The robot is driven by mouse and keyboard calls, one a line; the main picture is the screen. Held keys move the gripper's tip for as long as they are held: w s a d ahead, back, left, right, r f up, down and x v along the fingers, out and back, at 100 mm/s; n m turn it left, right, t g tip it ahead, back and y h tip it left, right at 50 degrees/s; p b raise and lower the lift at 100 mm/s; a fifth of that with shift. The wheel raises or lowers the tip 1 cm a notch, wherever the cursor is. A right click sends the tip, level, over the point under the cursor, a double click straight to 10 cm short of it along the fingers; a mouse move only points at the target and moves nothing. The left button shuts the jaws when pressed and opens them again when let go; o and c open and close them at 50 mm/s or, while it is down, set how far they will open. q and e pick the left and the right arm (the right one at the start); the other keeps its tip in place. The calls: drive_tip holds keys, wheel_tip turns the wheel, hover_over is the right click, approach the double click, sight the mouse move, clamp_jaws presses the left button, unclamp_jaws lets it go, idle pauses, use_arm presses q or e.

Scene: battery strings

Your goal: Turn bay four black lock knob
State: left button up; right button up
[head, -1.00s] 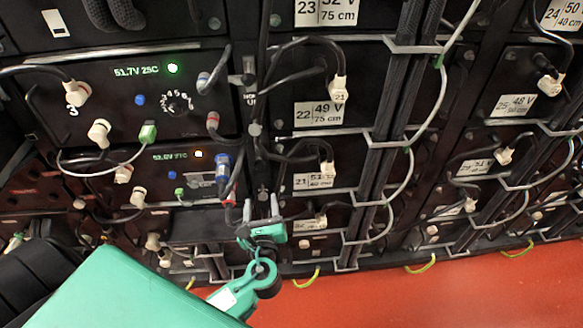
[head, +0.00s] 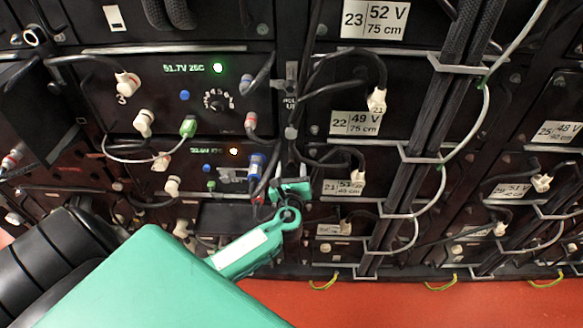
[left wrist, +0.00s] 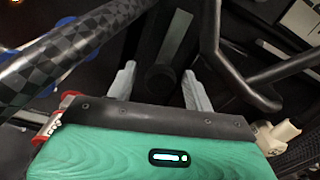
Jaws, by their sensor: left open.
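My left gripper (head: 290,170) is open, with its fingers pointing up at the dark vertical post between the left and middle rack columns. It is just right of a blue cable plug (head: 256,166). In the left wrist view, a dark round knob-like part (left wrist: 160,80) lies between the two pale fingers (left wrist: 159,87), and no grip on it shows. I cannot tell from the pictures whether it is bay four's lock knob. In the head view the gripper hides that spot. My right gripper is not in view.
Battery modules with a green-lit display (head: 184,68), a numbered dial (head: 217,101) and pale plugs fill the left column. Black cables cross close to the gripper, including a thick braided one (left wrist: 70,45). Labelled modules (head: 354,122) stand to the right. The red floor (head: 420,305) is clear.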

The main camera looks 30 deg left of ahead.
use_arm(q)
drive_tip(key=shift+c, duration=0.4)
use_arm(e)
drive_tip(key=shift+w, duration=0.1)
use_arm(q)
drive_tip(key=c, duration=0.7)
drive_tip(key=shift+c, duration=0.9)
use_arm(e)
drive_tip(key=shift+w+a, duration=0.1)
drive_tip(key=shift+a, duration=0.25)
